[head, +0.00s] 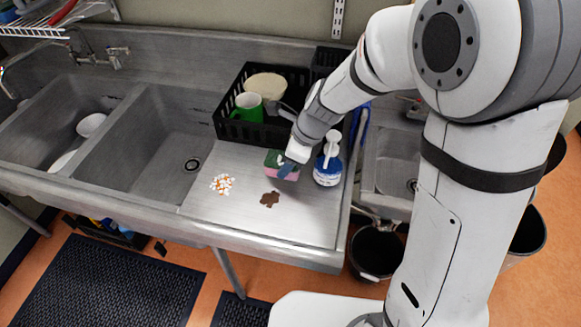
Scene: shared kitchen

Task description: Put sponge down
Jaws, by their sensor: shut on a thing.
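The sponge (272,172), pink with a dark green top, is at the right part of the steel drainboard (225,215). My gripper (284,170) is shut on it, reaching down from the upper right. The fingers cover part of the sponge. I cannot tell whether its underside touches the drainboard. A brown stain (270,199) lies just in front of the sponge, and a patch of small white and orange bits (222,184) lies to its left.
A bottle with a white pump top and blue contents (327,170) stands close to the right of my gripper. A black crate (240,131) with a green mug (247,107) is behind. Two sink basins (160,140) lie left. The drainboard's front is clear.

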